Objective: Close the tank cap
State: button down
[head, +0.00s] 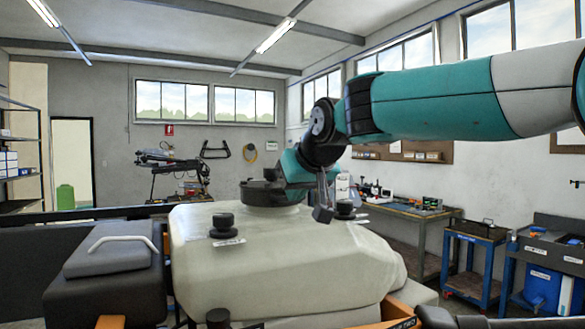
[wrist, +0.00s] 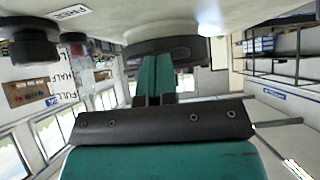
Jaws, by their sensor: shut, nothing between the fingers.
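The cream tank (head: 290,255) fills the lower middle of the head view. Its broad black cap (head: 260,193) lies over the pale round neck (head: 275,208) on top, partly behind my arm. It looks nearly level; I cannot tell whether it is fully seated. In the wrist view, where the tank hangs upside down at the top, the cap (wrist: 190,49) is straight ahead of my fingers. My gripper (wrist: 157,60) is shut and empty, its teal fingers together and pointing at the cap. Whether they touch it is unclear. In the head view the fingertips are hidden.
Smaller black knobs stand on the tank at left (head: 222,225) and right (head: 345,208); the left wrist-view one (wrist: 35,45) is beside a FREE label. A grey case with a pale handle (head: 120,240) sits left. A workbench (head: 410,212) and blue cart (head: 475,250) stand right.

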jog(key=shift+r+p, duration=0.3)
jog(key=shift+r, duration=0.15)
jog(key=r+b+v, duration=0.1)
jog(key=b+v, duration=0.1)
jog(key=v, duration=1)
jog(key=s+d+f+n+g+b, duration=0.1)
jog(key=s+d+f+g, duration=0.1)
jog(key=s+f, duration=0.7)
jog(key=s+d+f+g+b, duration=0.1)
jog(key=s+f+g, duration=0.3)
jog(key=s+f, duration=0.5)
jog(key=s+d+f+n+g+b, duration=0.1)
jog(key=s+d+f+g, duration=0.2)
jog(key=s+f, duration=0.6)
notch_tip(320, 180, down, 6)
jog(key=shift+s+d+f+n, duration=0.2)
jog(key=shift+d+n, duration=0.1)
jog(key=shift+d, duration=0.05)
jog(key=shift+d, duration=0.1)
